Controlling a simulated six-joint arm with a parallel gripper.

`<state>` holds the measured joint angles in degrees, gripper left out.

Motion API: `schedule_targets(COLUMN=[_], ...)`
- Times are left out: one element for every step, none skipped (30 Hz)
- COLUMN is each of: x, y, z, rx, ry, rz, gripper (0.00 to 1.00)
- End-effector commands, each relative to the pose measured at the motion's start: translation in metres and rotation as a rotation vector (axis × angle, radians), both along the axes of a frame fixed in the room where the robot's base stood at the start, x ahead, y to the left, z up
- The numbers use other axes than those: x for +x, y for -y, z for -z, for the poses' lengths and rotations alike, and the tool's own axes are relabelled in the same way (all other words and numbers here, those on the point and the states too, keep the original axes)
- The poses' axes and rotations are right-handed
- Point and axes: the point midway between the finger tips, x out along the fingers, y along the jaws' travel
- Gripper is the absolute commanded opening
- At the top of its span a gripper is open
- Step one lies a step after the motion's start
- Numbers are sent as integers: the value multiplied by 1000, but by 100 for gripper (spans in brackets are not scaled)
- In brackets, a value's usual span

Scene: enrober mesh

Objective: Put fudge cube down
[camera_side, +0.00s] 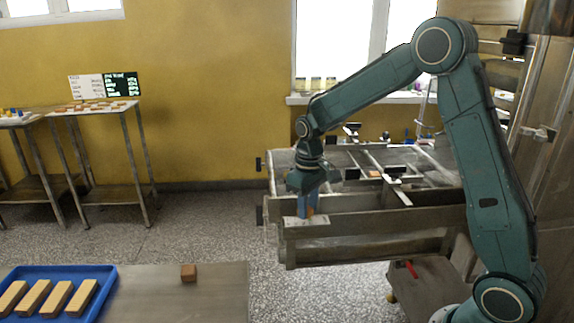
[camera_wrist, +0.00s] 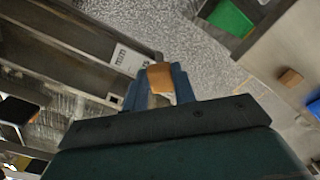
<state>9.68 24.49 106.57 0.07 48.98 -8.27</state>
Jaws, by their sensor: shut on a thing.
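My gripper (camera_side: 308,208) points down at the near left corner of the enrober frame (camera_side: 370,223). Its blue fingers are shut on a caramel-brown fudge cube (camera_wrist: 160,77), which shows between the fingertips in the wrist view. In the side view the cube is mostly hidden by the fingers. The gripper appears just above or in front of a pale labelled plate (camera_side: 294,222) on the frame; I cannot tell whether the cube touches anything. The enrober's mesh bed (camera_wrist: 70,92) lies to the left in the wrist view.
A steel table (camera_side: 218,295) at front left bears another brown cube (camera_side: 188,272) and a blue tray (camera_side: 105,275) with several tan bars. Metal rails and small black parts cross the enrober top. A stool (camera_side: 430,285) stands below it. Speckled floor lies between table and enrober.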

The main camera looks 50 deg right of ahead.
Motion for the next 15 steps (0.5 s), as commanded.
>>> schedule_targets(x=[-1,-2,-3,-3,-3,-3,-3,-2,-2,-1,0,1,2,4,6], y=[-2,-3,-3,-3,-3,-3,-3,-3,-2,-1,1,3,5,8,12], z=[0,1,1,1,1,1,1,1,1,0,-1,-2,-3,-4,-5], rx=[0,0,0,0,0,0,0,0,0,0,0,0,0,0,0], ry=[1,1,1,1,1,1,1,1,1,1,1,1,1,1,2], rz=[-14,-21,-26,-29,-30,-30,-30,-28,-26,-24,-21,-16,-11,-6,4], gripper=[14,14,14,14,14,14,14,14,14,14,14,14,14,14,14])
